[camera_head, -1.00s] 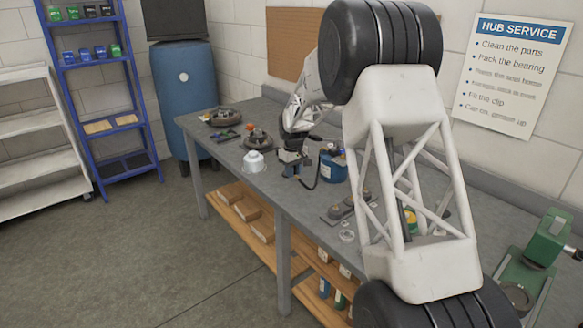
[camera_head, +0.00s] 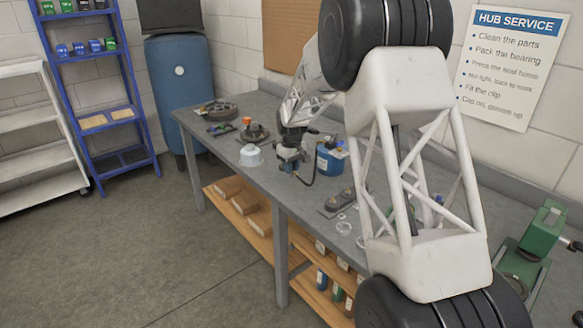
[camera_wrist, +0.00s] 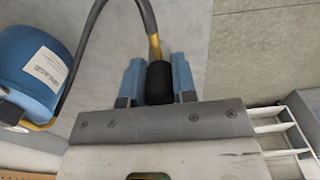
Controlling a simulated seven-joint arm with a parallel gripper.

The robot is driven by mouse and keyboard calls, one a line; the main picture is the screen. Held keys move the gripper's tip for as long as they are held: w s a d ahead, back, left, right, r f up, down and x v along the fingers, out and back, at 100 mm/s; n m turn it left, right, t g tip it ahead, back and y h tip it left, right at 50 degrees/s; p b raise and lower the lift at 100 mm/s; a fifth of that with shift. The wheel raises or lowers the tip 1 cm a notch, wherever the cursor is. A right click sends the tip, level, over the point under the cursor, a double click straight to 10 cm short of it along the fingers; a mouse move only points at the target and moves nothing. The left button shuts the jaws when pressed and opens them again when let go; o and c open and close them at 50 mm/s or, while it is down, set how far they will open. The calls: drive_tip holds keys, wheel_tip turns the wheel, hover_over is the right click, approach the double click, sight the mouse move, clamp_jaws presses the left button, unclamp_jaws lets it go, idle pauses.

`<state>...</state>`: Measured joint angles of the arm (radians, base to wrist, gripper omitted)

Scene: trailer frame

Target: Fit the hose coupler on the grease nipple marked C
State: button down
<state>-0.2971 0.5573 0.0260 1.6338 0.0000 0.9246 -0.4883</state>
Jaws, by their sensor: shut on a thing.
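The hose coupler (camera_wrist: 159,84) is a black sleeve with a brass end. In the wrist view it sits between the two blue fingers of my gripper (camera_wrist: 158,88), which is shut on it. A dark hose (camera_wrist: 146,14) runs from its brass end and curves left toward a blue grease container (camera_wrist: 37,72). In the head view my gripper (camera_head: 290,161) is over the bench, just left of the blue container (camera_head: 329,161). The grease nipple marked C cannot be made out in either view.
A white pot (camera_head: 250,156) and a dark hub part (camera_head: 257,136) stand left of my gripper on the grey bench (camera_head: 235,182). A plate with round dark parts (camera_head: 336,206) lies nearer on the right. A green tool (camera_head: 540,245) is at far right.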

drive_tip(key=shift+r, duration=0.2)
drive_tip(key=shift+r, duration=1.35)
drive_tip(key=shift+d, duration=0.1)
drive_tip(key=s+d+r, duration=0.1)
drive_tip(key=s+d, duration=0.1)
drive_tip(key=d, duration=0.8)
drive_tip(key=s+d+r, duration=0.1)
drive_tip(key=s+d, duration=0.1)
drive_tip(key=d, duration=0.8)
drive_tip(key=shift+s+d, duration=0.2)
drive_tip(key=shift+d, duration=0.15)
drive_tip(key=shift+f, duration=0.2)
drive_tip(key=shift+f, duration=2.3)
drive_tip(key=shift+f, duration=0.8)
idle(0.7)
